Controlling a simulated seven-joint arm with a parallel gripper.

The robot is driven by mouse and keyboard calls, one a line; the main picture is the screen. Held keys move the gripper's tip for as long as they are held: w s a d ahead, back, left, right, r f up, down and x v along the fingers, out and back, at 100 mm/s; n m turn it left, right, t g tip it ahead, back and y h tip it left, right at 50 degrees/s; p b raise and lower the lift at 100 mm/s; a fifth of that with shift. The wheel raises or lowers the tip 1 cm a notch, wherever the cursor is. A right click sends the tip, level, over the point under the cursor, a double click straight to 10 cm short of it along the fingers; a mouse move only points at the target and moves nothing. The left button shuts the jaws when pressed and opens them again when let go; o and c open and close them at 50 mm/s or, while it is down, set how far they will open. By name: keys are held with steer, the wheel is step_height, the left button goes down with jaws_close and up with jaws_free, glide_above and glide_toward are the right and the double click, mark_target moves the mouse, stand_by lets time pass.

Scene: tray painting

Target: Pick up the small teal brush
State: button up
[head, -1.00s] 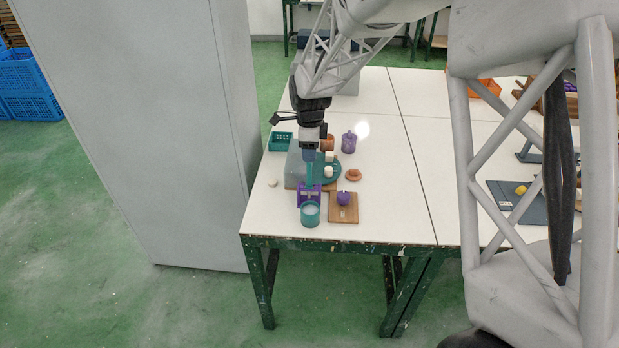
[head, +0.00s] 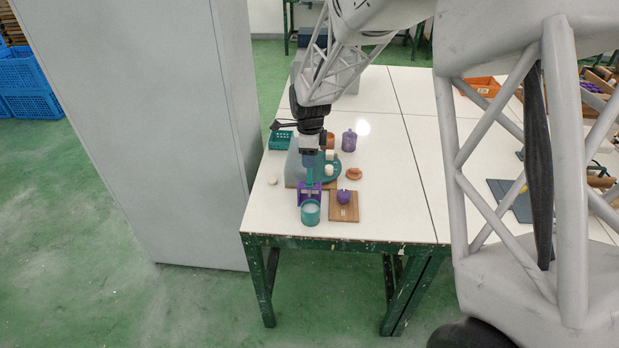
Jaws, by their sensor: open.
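A narrow upright teal shape, which looks like the small teal brush (head: 310,176), stands at the purple stand (head: 304,196) near the table's front left. My gripper (head: 310,165) points down right above it, and its tips overlap the brush's upper end in the picture. The gripper is open. At this size I cannot tell whether the fingers are around the brush or only above it. The brush's lower end is hidden at the stand.
A teal cup (head: 310,213) stands just in front of the stand. A wooden board (head: 345,214) with a purple object (head: 343,197) is to the right. The table's right front is clear.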

glide_above(309, 184)
steer(key=shift+w+f, duration=0.2)
steer(key=shift+f, duration=1.1)
steer(key=shift+w+f, duration=0.2)
steer(key=shift+f, duration=1.1)
steer(key=shift+c, duration=0.2)
jaws_close()
